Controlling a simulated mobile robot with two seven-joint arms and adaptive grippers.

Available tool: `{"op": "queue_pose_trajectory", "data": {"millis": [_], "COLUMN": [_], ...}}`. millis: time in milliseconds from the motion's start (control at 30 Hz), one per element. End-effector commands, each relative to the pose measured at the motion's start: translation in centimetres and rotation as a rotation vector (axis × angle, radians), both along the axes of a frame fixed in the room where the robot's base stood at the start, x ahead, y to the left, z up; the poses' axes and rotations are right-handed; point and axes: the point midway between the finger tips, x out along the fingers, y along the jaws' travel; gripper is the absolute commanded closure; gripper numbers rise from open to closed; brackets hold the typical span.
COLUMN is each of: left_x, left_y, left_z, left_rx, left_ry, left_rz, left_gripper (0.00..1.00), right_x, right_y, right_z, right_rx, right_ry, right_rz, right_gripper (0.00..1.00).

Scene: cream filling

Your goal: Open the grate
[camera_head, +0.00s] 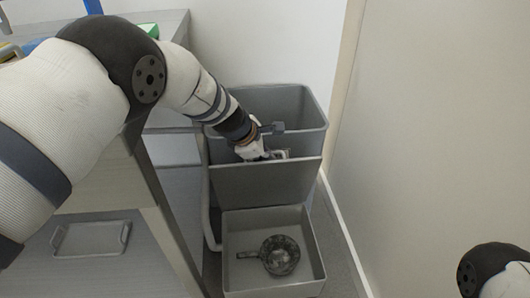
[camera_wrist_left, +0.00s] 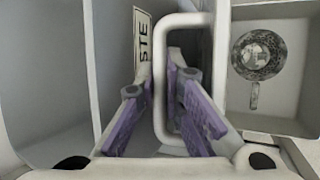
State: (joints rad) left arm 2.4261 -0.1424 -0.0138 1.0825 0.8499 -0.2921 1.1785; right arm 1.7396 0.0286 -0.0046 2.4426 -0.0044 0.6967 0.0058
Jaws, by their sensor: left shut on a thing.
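A tall grey bin (camera_head: 268,105) stands against the wall, with a flat grey front panel (camera_head: 262,185) below its open top. No barred grate is clearly visible. My left gripper (camera_head: 262,152) is at the upper edge of this panel. In the left wrist view a pale grey loop handle (camera_wrist_left: 160,105) runs between the purple-padded fingers of the left gripper (camera_wrist_left: 162,72), which is shut on one bar of it. The wrist hides part of the handle in the head view. Of my right arm only a link shows at the lower right; its gripper is out of view.
An open grey tray (camera_head: 315,270) below the panel holds a dark speckled pan (camera_head: 281,255). The wall (camera_head: 440,130) is close on the right. A label reading "STE" (camera_wrist_left: 142,42) shows in the left wrist view.

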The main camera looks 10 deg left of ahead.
Motion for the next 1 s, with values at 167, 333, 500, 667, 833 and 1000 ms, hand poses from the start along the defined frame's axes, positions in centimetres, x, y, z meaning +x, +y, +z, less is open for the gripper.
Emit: {"op": "queue_pose_trajectory", "data": {"millis": [167,333,500,667,833,1000], "left_x": [-0.1,-0.1,-0.1,-0.5,-2.7,-4.9], "left_y": [0.2,0.1,0.1,0.5,1.5,2.4], "left_z": [-0.3,-0.3,-0.2,0.9,4.7,8.0], "left_rx": [0.002,0.002,0.001,0.000,-0.001,-0.001], "left_ry": [0.004,0.005,0.004,0.002,0.001,0.002], "left_rz": [0.002,0.002,0.001,0.004,0.004,0.003], "left_gripper": [1.00,0.82,0.82,0.82,0.82,0.82], "right_x": [0.0,0.0,0.0,0.0,0.0,0.0], "right_y": [0.0,0.0,0.0,0.0,0.0,0.0], "right_z": [0.0,0.0,0.0,0.0,0.0,0.0], "right_rx": [0.000,0.000,0.000,0.000,0.000,0.000], "right_ry": [0.000,0.000,0.000,0.000,0.000,0.000], "right_rz": [0.000,0.000,0.000,0.000,0.000,0.000], "right_gripper": [0.60,0.60,0.60,0.60,0.60,0.60]}}
